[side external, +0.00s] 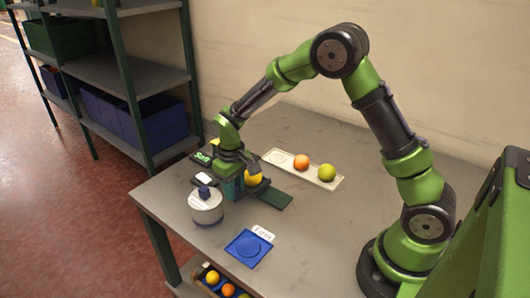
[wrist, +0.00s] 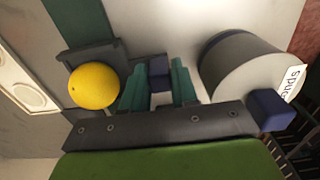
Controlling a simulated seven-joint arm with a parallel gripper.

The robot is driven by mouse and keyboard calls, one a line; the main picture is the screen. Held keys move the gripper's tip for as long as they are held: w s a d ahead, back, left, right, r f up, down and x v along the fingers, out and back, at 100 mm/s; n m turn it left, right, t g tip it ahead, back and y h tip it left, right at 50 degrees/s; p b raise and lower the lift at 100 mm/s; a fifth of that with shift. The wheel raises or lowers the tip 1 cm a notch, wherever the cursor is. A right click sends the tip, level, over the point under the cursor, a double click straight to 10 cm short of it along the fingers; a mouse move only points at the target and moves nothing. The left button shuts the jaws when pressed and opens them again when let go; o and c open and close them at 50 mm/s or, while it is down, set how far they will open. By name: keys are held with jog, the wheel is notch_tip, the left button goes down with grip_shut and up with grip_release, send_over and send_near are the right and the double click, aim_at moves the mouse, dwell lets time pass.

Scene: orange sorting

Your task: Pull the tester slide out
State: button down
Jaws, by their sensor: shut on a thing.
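The tester shows in the wrist view as a dark grey frame (wrist: 95,55) with a yellow fruit (wrist: 93,87) beside it; the fruit also shows in the side view (side external: 254,179). A dark green flat strip (side external: 273,198), which looks like the slide, lies to the right of the fruit. It runs up the wrist view too (wrist: 80,22). In the side view my gripper (side external: 233,188) hides most of the tester.
A white round pot (side external: 206,210) with a blue knob stands close to my gripper. A blue "Firm" plate (side external: 248,247) lies in front, a "Soft" plate (side external: 201,158) behind. A pale tray (side external: 305,172) holds an orange and a green fruit.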

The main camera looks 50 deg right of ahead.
jog(key=s, duration=0.8)
jog(key=shift+s, duration=0.2)
jog(key=c, duration=1)
grip_release()
jog(key=shift+o, duration=0.2)
jog(key=shift+w+r, duration=0.1)
jog(key=shift+r, duration=0.4)
notch_tip(320, 180, up, 16)
